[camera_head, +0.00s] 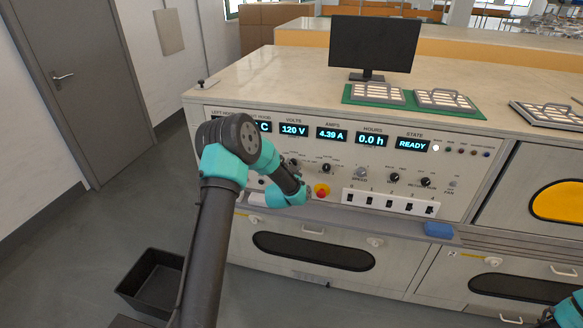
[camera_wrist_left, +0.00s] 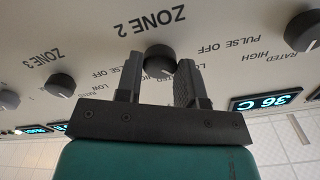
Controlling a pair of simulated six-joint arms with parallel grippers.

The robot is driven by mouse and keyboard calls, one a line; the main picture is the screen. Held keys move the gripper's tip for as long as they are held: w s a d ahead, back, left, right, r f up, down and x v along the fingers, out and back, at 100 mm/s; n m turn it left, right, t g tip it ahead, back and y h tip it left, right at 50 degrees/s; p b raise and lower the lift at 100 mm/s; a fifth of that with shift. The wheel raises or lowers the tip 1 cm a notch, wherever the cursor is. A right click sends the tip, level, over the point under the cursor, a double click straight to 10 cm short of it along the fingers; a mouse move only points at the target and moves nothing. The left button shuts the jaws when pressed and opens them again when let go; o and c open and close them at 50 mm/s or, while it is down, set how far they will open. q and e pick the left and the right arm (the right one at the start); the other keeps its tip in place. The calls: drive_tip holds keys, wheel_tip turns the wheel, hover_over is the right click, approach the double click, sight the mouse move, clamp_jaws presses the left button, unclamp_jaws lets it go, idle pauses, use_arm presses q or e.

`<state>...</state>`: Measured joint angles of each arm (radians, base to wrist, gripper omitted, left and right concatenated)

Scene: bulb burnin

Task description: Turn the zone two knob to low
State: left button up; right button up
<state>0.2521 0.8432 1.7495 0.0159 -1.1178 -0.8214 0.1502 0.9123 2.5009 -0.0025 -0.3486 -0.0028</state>
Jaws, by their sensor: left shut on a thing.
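In the left wrist view, which shows the panel upside down, the dark round zone two knob (camera_wrist_left: 160,57) sits below the "ZONE 2" lettering. My left gripper (camera_wrist_left: 159,72) is shut on this knob, one finger on each side. The fingers cover part of the knob and some nearby lettering. I cannot tell which mark the knob points at.
The zone three knob (camera_wrist_left: 61,86) is beside it in the left wrist view, and another knob (camera_wrist_left: 303,31) is on the other side.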

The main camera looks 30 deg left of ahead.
use_arm(q)
drive_tip(key=o, duration=0.9)
drive_tip(key=v, duration=1.7)
drive_tip(key=shift+s+d+r, duration=0.1)
drive_tip(key=shift+s, duration=0.15)
drive_tip(key=s+d+f+n+g+h, duration=0.1)
drive_tip(key=s+d+f+g+h, duration=0.3)
drive_tip(key=s+d+f+g, duration=0.45)
drive_tip(key=s+d+f+n+g+h, duration=0.1)
drive_tip(key=s+d+f+g+h, duration=0.4)
drive_tip(key=f, duration=0.6)
drive_tip(key=s+d+f+g, duration=0.1)
drive_tip(key=s, duration=0.2)
drive_tip(key=s+d+f+n+g, duration=0.1)
drive_tip(key=s+d, duration=0.1)
drive_tip(key=s, duration=0.1)
drive_tip(key=s+d+f+n+g, duration=0.1)
drive_tip(key=s+d, duration=0.1)
drive_tip(key=s, duration=0.2)
drive_tip(key=shift+d, duration=0.1)
